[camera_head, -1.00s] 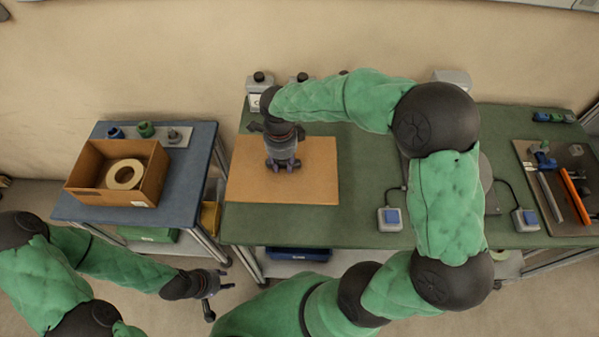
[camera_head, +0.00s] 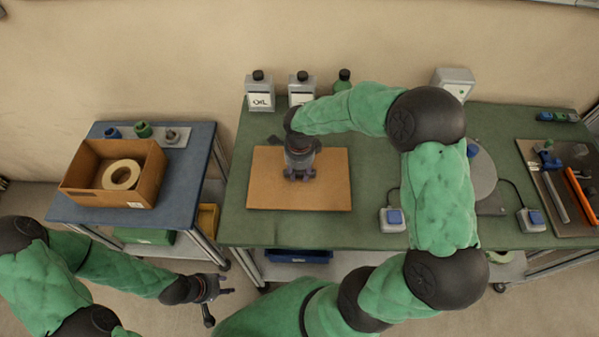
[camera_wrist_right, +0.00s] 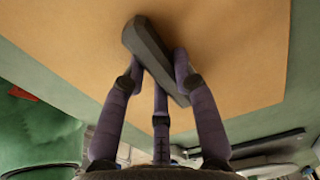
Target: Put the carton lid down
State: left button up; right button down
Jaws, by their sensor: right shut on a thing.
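The carton lid (camera_head: 265,195) is a flat tan cardboard panel on or just above the left part of the green bench; I cannot tell if it touches. In the right wrist view the lid (camera_wrist_right: 240,70) fills most of the picture, with a dark grey bar handle (camera_wrist_right: 150,50) on its top. My right gripper (camera_head: 300,176) points down over the lid's middle, its fingers (camera_wrist_right: 160,85) shut on that handle. My left gripper (camera_head: 215,292) hangs open and empty over the floor, in front of the gap between the tables. The open carton (camera_head: 85,185) stands on the blue table.
A tape reel (camera_head: 121,174) lies in the carton. Bottles (camera_head: 259,92) stand along the back of the green bench (camera_head: 370,225). A blue-buttoned box (camera_head: 392,220) stands right of the lid. A tool tray (camera_head: 555,215) lies at the far right.

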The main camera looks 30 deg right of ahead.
aim_at(300, 172)
jog(key=shift+f, duration=0.1)
jog(key=c, duration=1)
grip_release()
jog(key=shift+o, duration=0.2)
jog(key=shift+r, duration=0.2)
notch_tip(300, 172, up, 12)
jog(key=p, duration=0.3)
